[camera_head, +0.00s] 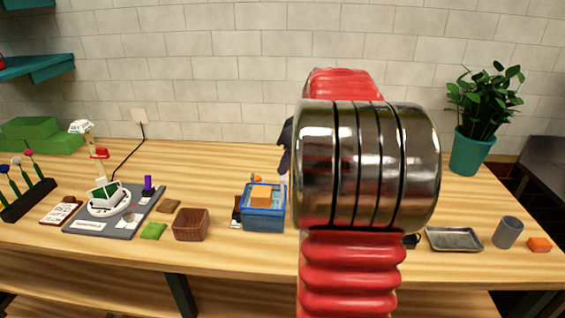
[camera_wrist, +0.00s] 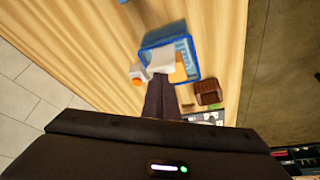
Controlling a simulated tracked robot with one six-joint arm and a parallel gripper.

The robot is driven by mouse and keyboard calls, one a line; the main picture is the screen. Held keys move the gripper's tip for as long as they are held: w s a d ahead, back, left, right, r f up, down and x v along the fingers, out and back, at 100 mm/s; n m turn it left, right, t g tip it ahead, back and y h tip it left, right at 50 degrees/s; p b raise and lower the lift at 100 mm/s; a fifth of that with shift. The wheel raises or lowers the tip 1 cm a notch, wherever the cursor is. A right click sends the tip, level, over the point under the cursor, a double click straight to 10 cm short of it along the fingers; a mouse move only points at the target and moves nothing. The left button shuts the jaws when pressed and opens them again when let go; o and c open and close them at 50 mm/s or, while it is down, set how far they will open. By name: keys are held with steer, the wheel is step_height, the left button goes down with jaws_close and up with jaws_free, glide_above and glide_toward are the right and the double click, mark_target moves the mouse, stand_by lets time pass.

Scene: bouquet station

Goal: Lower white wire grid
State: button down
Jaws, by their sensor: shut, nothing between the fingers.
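I cannot make out a white wire grid for certain in either view. A blue bin (camera_head: 263,225) stands mid-table with an orange block (camera_head: 260,195) at its top. In the wrist view the blue bin (camera_wrist: 190,45) also shows the orange block (camera_wrist: 178,72) and a pale grey-white flat piece (camera_wrist: 161,60), too blurred to identify. My gripper (camera_wrist: 160,78) is shut and empty, its dark fingertips overlapping the bin's near edge in that view. In the head view it shows only as a dark bit (camera_head: 285,145) above the bin, mostly hidden by my arm.
A white bottle with an orange cap (camera_wrist: 137,79) stands beside the bin. A brown woven basket (camera_head: 191,225) is left of it. Further left is a grey board (camera_head: 75,229) with a white device. A metal tray (camera_head: 455,239), grey cup (camera_head: 507,232) and plant (camera_head: 470,150) are right.

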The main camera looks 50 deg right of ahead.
steer(key=shift+f, duration=1.5)
steer(key=shift+r, duration=2.55)
steer(key=shift+m, duration=0.3)
steer(key=shift+w+d+m, duration=0.1)
steer(key=shift+d+m, duration=0.1)
steer(key=shift+m, duration=0.1)
steer(key=s+a+f, duration=0.1)
steer(key=s+a, duration=0.3)
steer(key=a, duration=0.8)
steer(key=s+a+f, duration=0.2)
steer(key=s+a, duration=0.3)
steer(key=a, duration=0.8)
steer(key=s+a+f+t, duration=0.1)
steer(key=s+a, duration=0.4)
steer(key=a, duration=0.8)
steer(key=shift+a+f+m+h, duration=0.15)
steer(key=shift+f+m+h, duration=0.15)
steer(key=shift+f+h, duration=0.15)
